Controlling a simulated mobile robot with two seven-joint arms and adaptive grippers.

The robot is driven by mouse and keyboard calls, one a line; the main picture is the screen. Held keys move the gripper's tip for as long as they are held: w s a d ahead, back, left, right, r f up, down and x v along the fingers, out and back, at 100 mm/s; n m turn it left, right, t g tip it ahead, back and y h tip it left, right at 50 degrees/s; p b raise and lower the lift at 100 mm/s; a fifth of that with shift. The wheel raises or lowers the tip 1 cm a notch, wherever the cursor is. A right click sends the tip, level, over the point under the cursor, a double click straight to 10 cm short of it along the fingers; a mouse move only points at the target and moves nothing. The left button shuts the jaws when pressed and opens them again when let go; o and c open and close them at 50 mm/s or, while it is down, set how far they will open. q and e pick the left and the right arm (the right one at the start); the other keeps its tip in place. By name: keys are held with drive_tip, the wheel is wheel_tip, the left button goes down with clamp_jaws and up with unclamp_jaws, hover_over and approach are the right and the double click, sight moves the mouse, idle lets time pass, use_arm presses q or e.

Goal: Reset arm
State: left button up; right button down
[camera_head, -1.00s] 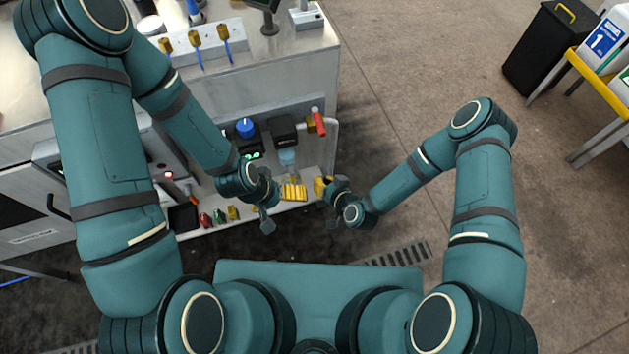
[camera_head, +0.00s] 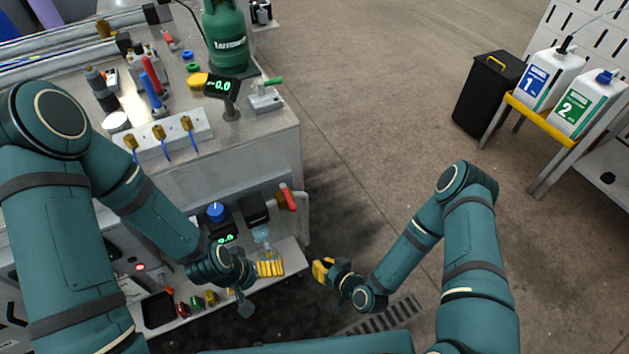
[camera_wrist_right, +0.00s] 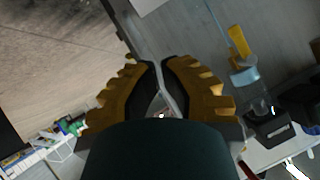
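My right arm comes in from the right in the head view. Its yellow-fingered gripper (camera_head: 322,270) hangs over the floor in front of the bench, touching nothing. In the right wrist view its two fingers (camera_wrist_right: 161,64) stand a little apart at the tips, with nothing held between them. My left arm comes in from the left, and its yellow gripper (camera_head: 271,268) is beside the bench's lower shelf, facing the right gripper across a small gap. The left fingers look like one block from above, so their opening is unclear.
The metal bench (camera_head: 255,150) fills the left, with a green gas cylinder (camera_head: 226,38) and a small display (camera_head: 222,87) on top. Its lower shelf (camera_head: 290,258) holds small fittings. At right are a black bin (camera_head: 487,95) and two white canisters (camera_head: 550,75). Floor between is free.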

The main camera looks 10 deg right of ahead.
drive_tip(key=s+d+r+m+g+h, duration=0.1)
drive_tip(key=s+r+g, duration=0.2)
drive_tip(key=r, duration=0.3)
drive_tip(key=s+d+r+m+g+h, duration=0.2)
drive_tip(key=s+r+g, duration=0.1)
drive_tip(key=r, duration=0.3)
drive_tip(key=shift+s+r+g, duration=0.2)
drive_tip(key=shift+s+g, duration=0.15)
drive_tip(key=shift+g, duration=0.55)
